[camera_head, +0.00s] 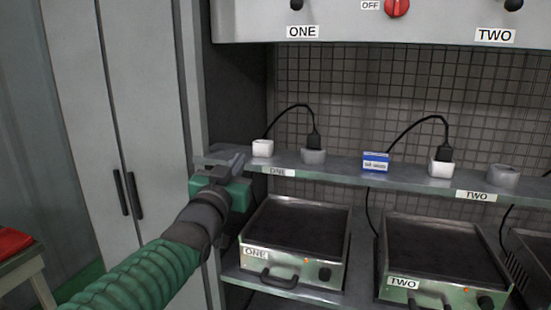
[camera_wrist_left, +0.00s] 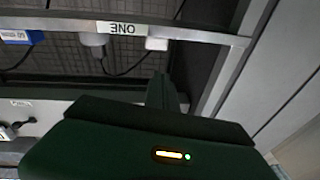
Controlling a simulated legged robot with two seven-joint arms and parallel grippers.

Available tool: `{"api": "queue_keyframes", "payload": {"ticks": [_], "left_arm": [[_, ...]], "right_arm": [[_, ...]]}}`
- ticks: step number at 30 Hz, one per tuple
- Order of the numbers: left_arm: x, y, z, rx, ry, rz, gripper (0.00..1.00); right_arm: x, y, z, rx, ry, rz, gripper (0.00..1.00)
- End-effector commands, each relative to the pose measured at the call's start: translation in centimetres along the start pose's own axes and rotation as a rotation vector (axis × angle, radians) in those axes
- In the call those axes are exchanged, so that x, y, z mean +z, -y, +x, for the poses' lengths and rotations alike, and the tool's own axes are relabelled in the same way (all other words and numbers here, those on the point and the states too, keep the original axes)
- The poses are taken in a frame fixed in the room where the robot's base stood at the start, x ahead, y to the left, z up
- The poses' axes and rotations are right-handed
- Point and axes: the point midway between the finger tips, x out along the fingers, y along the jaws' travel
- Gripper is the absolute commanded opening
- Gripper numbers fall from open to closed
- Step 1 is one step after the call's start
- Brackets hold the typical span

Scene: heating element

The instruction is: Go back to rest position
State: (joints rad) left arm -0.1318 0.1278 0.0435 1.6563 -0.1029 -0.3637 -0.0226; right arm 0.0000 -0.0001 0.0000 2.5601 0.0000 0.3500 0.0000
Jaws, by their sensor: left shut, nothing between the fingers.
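My left gripper (camera_head: 222,160) is at the left end of the shelf in the head view, close to the shelf's front edge and left of the ONE label. Its fingers are shut and hold nothing. In the left wrist view the shut fingers (camera_wrist_left: 162,92) point toward the underside of the shelf, with the ONE label just beyond them. I cannot tell whether the gripper touches the shelf. My right gripper is not in view.
The shelf (camera_head: 335,168) holds plugs, sockets and a blue-and-white box (camera_head: 375,162). Below stand hot plate ONE (camera_head: 296,228) and hot plate TWO (camera_head: 440,255). A grey cabinet (camera_head: 125,110) stands left. A red item (camera_head: 14,241) lies on a table at far left.

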Motion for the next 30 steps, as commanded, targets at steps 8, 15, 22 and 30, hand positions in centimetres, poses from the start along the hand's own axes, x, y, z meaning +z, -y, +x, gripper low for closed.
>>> {"api": "queue_keyframes", "payload": {"ticks": [8, 15, 22, 30], "left_arm": [[23.0, 1.8, -10.5, -0.047, 0.624, -0.064, 0.0], [35.7, 1.5, -25.0, -0.08, 1.088, -0.139, 0.0], [40.8, 0.2, -36.3, -0.099, 1.383, -0.201, 0.0], [35.9, 0.3, -39.9, -0.104, 1.498, -0.227, 0.0]], "right_arm": [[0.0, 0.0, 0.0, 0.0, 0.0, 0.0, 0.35], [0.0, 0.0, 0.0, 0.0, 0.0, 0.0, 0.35], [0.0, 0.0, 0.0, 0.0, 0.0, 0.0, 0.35], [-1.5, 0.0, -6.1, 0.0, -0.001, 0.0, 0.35]]}}
